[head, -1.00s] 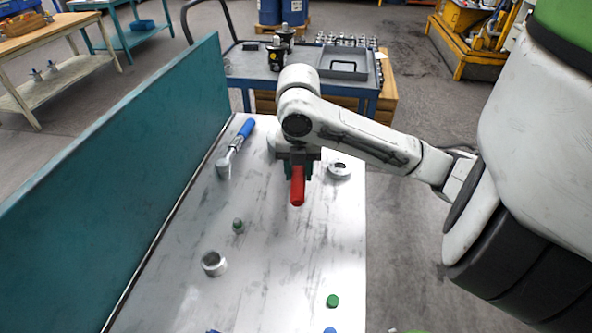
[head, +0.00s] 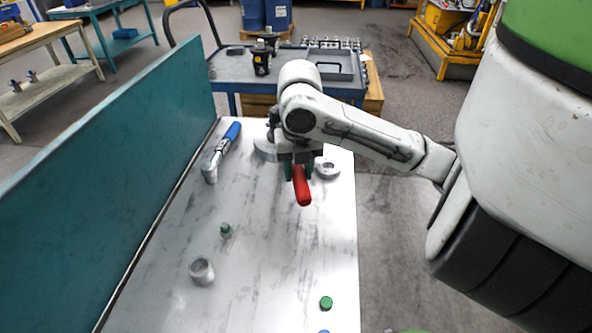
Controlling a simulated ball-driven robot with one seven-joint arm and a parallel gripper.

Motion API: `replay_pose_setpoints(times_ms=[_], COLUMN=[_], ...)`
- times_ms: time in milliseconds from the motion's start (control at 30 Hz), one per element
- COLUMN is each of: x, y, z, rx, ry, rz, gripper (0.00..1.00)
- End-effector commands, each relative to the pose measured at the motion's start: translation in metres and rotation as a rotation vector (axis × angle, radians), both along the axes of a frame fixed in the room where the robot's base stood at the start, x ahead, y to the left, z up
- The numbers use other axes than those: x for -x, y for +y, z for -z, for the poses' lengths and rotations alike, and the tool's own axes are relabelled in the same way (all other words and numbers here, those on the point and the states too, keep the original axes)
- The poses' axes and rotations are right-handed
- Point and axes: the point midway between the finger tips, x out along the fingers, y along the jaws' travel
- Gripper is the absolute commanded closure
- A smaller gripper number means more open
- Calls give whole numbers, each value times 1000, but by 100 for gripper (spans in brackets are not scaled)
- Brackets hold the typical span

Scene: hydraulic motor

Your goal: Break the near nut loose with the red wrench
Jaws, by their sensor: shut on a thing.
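My gripper (head: 302,163) is shut on the red wrench (head: 303,188) above the far part of the workbench. The wrench's red handle sticks out below the fingers, pointing towards the near side and slightly tilted. Its head is hidden by my gripper. A grey round part (head: 264,149) shows partly behind the left of my gripper. A flat metal ring with a hole (head: 327,170) lies just right of it. I cannot make out the near nut, nor whether the wrench touches one.
A small green-topped fitting (head: 226,230), a metal sleeve (head: 202,271) and a green cap (head: 326,303) stand nearer. A teal panel (head: 120,170) walls the left edge. A blue cart (head: 225,84) stands behind.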

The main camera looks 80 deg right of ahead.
Motion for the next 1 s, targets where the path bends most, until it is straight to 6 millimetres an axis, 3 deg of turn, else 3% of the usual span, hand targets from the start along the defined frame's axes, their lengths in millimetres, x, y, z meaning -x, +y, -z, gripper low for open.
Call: replay_pose_setpoints(times_ms=[600, 1000], x=[9, 3], y=[-4, -2], z=[6, 5], rx=[-8, -8], ry=[7, 5], rz=[-45, -47], gripper=[100, 100])
